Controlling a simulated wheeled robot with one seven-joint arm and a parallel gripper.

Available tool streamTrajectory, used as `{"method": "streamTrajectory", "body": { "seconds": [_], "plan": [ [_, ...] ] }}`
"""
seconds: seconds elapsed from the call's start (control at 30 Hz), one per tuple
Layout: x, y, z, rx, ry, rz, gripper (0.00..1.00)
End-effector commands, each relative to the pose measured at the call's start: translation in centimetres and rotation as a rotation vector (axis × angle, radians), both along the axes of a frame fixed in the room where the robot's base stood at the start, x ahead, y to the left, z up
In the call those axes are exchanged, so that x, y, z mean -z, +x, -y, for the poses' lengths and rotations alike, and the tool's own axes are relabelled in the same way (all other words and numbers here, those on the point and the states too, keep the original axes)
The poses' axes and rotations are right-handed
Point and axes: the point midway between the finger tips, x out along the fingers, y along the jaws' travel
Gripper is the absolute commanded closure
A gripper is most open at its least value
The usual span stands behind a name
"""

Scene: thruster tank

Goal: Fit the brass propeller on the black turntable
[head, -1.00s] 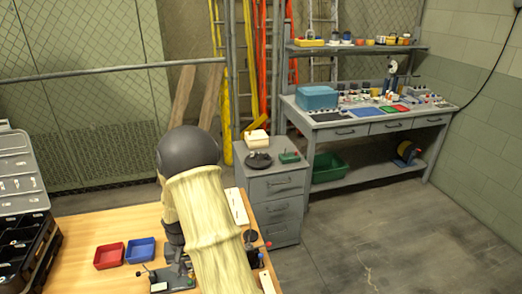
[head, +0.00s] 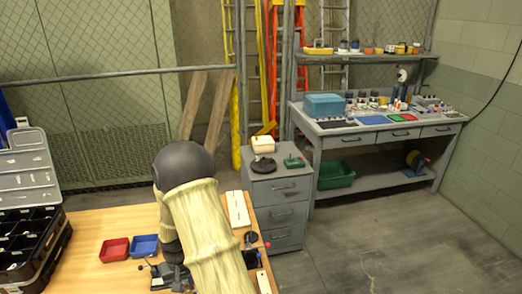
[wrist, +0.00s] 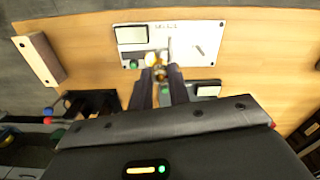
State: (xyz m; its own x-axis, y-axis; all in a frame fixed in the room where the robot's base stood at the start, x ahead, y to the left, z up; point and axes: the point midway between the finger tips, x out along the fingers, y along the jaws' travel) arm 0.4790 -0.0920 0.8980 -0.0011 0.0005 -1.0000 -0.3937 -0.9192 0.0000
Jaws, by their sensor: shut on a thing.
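My gripper (wrist: 160,78) is in the wrist view, its dark fingers shut on a small brass-coloured piece, the propeller (wrist: 160,72). Only part of the propeller shows between the fingertips, above a wooden table. Just beyond it is a white plate (wrist: 205,38) with a small display and a green knob. In the head view my pale-sleeved arm hides the gripper and the propeller. A black round disc (head: 262,166) lies on the grey drawer cabinet; I cannot tell whether it is the black turntable.
The wooden table (head: 95,225) carries a red tray (head: 115,250), a blue tray (head: 145,245) and an open black case (head: 30,245) at the left. The grey cabinet (head: 280,205) stands beyond the table. A loaded workbench (head: 385,135) is at the back right. Open floor lies at the right.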

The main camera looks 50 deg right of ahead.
Motion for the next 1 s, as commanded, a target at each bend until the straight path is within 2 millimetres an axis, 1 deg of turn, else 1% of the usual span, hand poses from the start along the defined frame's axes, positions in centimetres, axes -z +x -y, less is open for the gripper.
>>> {"method": "streamTrajectory", "body": {
  "seconds": [0.03,0.13,0.3,0.43,0.53,1.0],
  "plan": [
    [0.4,0.1,-1.0,-0.038,0.001,-0.002,1.0],
    [1.2,0.5,-2.7,-0.117,0.001,-0.001,1.0],
    [2.8,1.2,-6.6,-0.284,0.001,-0.001,1.0],
    [3.8,1.6,-8.8,-0.383,0.001,-0.001,1.0],
    [4.0,1.7,-9.3,-0.41,0.0,0.001,1.0],
    [3.9,1.7,-9.4,-0.409,0.0,0.0,1.0]
  ]
}}
